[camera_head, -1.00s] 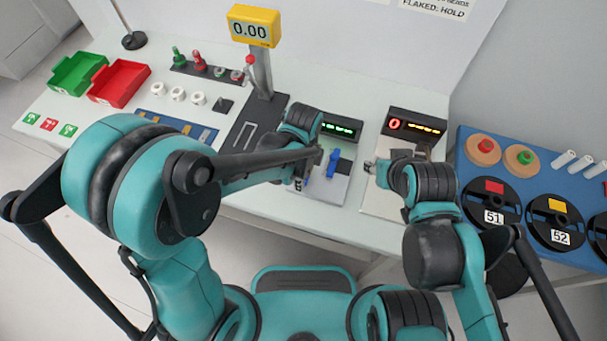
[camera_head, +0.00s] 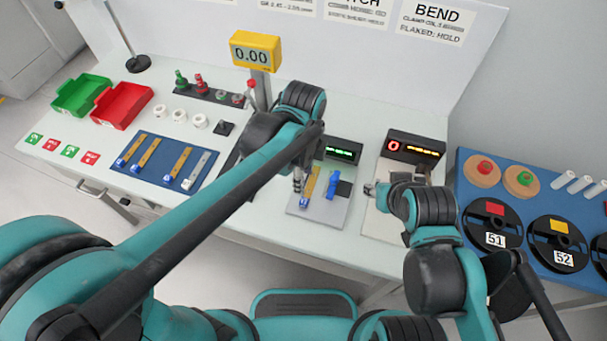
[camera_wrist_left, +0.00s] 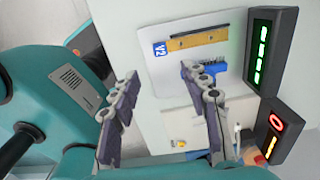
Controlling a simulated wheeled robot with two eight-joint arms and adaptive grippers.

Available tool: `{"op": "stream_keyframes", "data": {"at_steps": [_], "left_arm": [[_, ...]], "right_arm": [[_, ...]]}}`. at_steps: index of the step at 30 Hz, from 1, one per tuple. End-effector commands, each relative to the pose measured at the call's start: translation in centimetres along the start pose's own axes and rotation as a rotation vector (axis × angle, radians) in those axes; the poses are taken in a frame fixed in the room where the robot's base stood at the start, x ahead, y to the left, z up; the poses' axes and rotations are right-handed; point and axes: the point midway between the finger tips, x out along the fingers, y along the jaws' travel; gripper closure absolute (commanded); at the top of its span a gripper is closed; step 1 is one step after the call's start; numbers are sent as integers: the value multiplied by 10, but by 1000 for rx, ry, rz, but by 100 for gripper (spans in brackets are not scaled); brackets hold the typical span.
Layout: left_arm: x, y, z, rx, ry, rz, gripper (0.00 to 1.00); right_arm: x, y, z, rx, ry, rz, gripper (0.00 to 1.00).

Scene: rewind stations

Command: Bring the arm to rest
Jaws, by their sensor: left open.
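My left gripper (camera_head: 298,182) hangs near the left side of a grey test plate (camera_head: 328,207); in the left wrist view its two fingers stand wide apart with nothing between them (camera_wrist_left: 165,108). On the plate lies a gold strip (camera_head: 311,184) with a blue end, next to a blue clamp (camera_head: 333,184).
A green display (camera_head: 343,150) and a red-and-yellow display (camera_head: 415,146) stand behind the plates. A yellow 0.00 readout (camera_head: 256,52) on a post rises behind my left arm. A blue mat (camera_head: 168,160) holds several strips. Green (camera_head: 80,95) and red (camera_head: 122,104) trays sit far left.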

Motion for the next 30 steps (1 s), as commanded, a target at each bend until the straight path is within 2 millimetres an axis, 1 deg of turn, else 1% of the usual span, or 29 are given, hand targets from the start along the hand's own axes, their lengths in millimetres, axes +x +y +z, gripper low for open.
{"op": "stream_keyframes", "data": {"at_steps": [16, 20, 23, 26, 27, 29, 30], "left_arm": [[-1, 0, 0, 0, 0, 0, 54], [-4, 3, 7, -61, 2, -19, 54], [-12, 12, 26, -235, 14, -75, 54], [-21, 28, 54, -523, 44, -167, 54], [-24, 36, 66, -655, 63, -209, 54], [-28, 48, 83, -856, 99, -273, 54], [-30, 55, 94, -986, 127, -316, 54]], "right_arm": [[0, 0, 0, 0, 0, 0, 60], [0, 0, 0, 0, 0, 0, 60], [0, 0, 0, 0, 0, 0, 60], [0, 0, 0, 0, 0, 0, 60], [0, 0, 0, 0, 0, 0, 60], [0, 0, 0, 0, 0, 0, 60], [0, 0, 0, 0, 0, 0, 60]]}}
